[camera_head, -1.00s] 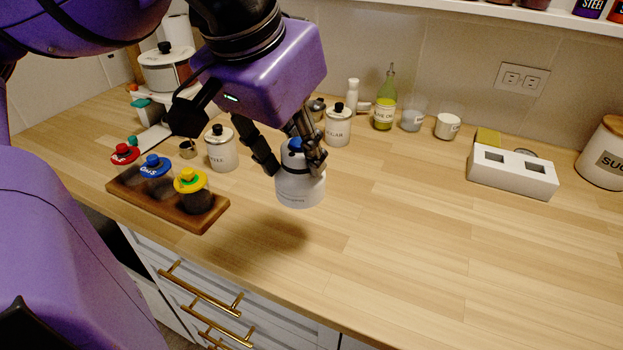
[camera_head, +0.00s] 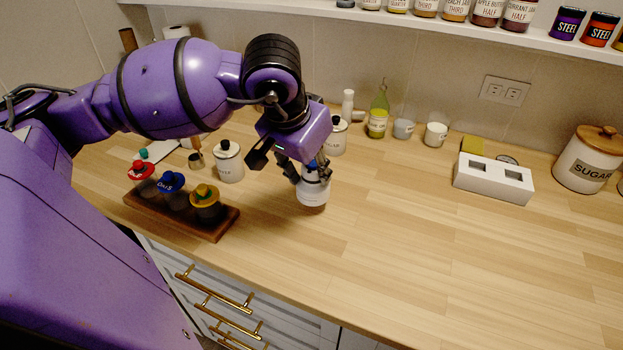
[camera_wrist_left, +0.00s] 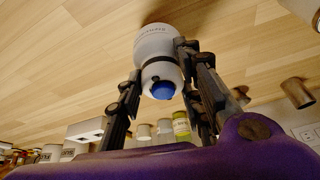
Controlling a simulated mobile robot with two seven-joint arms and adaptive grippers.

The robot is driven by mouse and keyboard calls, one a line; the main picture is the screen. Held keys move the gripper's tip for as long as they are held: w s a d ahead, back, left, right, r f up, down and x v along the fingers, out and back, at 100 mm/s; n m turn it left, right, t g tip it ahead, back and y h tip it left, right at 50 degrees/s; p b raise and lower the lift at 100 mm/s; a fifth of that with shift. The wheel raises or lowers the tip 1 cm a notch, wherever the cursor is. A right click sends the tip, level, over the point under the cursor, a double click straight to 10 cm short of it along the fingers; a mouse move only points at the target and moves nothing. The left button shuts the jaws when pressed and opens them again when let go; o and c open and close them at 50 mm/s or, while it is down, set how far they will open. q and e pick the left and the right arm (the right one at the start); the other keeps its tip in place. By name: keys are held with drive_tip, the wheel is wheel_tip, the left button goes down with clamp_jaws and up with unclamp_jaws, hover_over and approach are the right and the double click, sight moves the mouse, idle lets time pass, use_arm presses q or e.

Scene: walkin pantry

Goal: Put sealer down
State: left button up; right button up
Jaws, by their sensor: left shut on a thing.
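The sealer (camera_head: 313,194), a white rounded body with a dark band and a blue top, is in my left gripper (camera_head: 311,172) over the middle of the counter. The gripper points down and is shut on its upper part. In the left wrist view the sealer (camera_wrist_left: 155,44) sits between the two dark fingers, its blue top towards the palm. It looks upright and close to the wood counter (camera_head: 400,250); I cannot tell whether its base touches. My right gripper is not in view.
A wooden rack (camera_head: 216,233) with red-, blue- and yellow-topped items stands at left. A white canister (camera_head: 229,163) is left of the gripper. Behind are an oil bottle (camera_head: 377,122) and cups. A white slotted block (camera_head: 492,182) is at right. The front counter is clear.

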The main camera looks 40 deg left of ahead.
sight(312, 182)
use_arm(q)
drive_tip(key=f, duration=0.4)
drive_tip(key=shift+w+a, duration=0.25)
drive_tip(key=shift+w, duration=0.05)
drive_tip(key=shift+f, duration=0.15)
drive_tip(key=o, duration=1.3)
drive_tip(key=shift+o, duration=0.2)
